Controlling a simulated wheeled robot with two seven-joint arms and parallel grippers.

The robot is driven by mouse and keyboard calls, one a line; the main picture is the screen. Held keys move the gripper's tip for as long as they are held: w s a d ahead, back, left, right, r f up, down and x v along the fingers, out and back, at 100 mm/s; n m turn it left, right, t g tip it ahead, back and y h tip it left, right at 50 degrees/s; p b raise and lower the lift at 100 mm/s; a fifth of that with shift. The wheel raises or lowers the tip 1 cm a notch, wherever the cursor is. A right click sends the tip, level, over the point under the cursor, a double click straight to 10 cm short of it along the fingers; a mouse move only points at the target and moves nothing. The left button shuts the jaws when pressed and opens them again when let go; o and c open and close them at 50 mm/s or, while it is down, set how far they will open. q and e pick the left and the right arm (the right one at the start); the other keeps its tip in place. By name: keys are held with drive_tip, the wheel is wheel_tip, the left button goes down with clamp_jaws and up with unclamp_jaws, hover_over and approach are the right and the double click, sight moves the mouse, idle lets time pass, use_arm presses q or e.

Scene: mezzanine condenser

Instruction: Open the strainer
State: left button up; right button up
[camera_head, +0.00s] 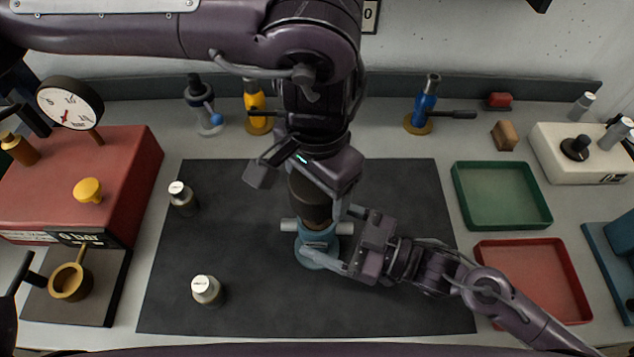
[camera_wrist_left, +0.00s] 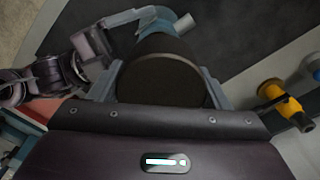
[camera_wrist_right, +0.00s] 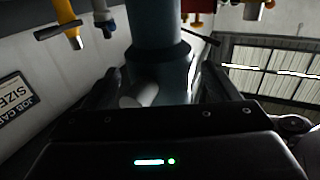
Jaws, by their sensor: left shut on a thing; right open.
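The strainer (camera_head: 318,248) stands on the dark mat, with a blue-grey body, short pale pipe stubs at its sides and a dark brown cap (camera_head: 309,205) on top. My left gripper (camera_head: 312,190) reaches down from above and is shut on the cap, which fills the space between its fingers in the left wrist view (camera_wrist_left: 165,80). My right gripper (camera_head: 341,238) comes from the right, open, with its fingers on either side of the blue body. The body also stands between those fingers in the right wrist view (camera_wrist_right: 158,65); contact cannot be told. The cap's top is partly hidden.
The dark mat (camera_head: 250,300) is clear around the strainer except for two small pale-topped bottles (camera_head: 207,290) at left. A red gauge box (camera_head: 110,170) stands left. Green (camera_head: 500,195) and red (camera_head: 535,280) trays lie right. Yellow (camera_head: 256,100) and blue (camera_head: 425,105) valves stand behind.

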drive_tip(key=v, duration=1.1)
drive_tip(key=shift+d, duration=0.2)
